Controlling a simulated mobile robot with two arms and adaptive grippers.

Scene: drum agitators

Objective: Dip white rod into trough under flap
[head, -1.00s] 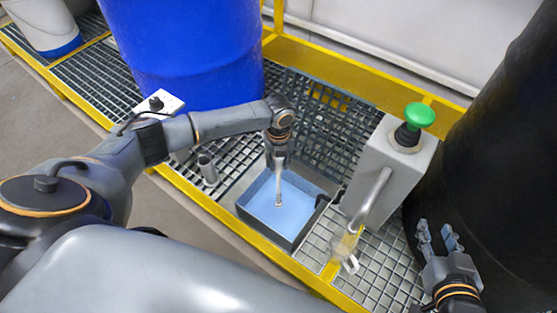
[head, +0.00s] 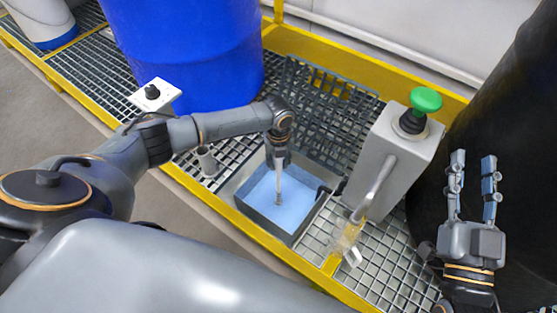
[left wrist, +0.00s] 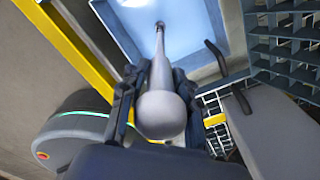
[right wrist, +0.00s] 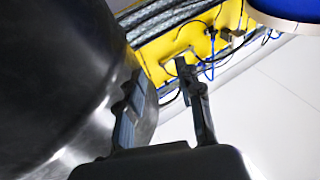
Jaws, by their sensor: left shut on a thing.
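The trough (head: 257,207) is a square, dark-walled basin with light blue liquid, sunk in the grating at the middle of the head view. The flap (head: 325,105) is a dark grated panel standing raised behind it. My left gripper (head: 278,165) is over the trough, shut on the rod (head: 279,188), which points down with its lower end at the liquid. In the left wrist view the rod (left wrist: 160,85) looks pale grey with a rounded near end between the fingers. My right gripper (head: 473,190) is open and empty beside the black drum (head: 520,130).
A grey post (head: 385,155) with a green button (head: 426,100) and a bent pipe stands right of the trough. Yellow rails edge the grating.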

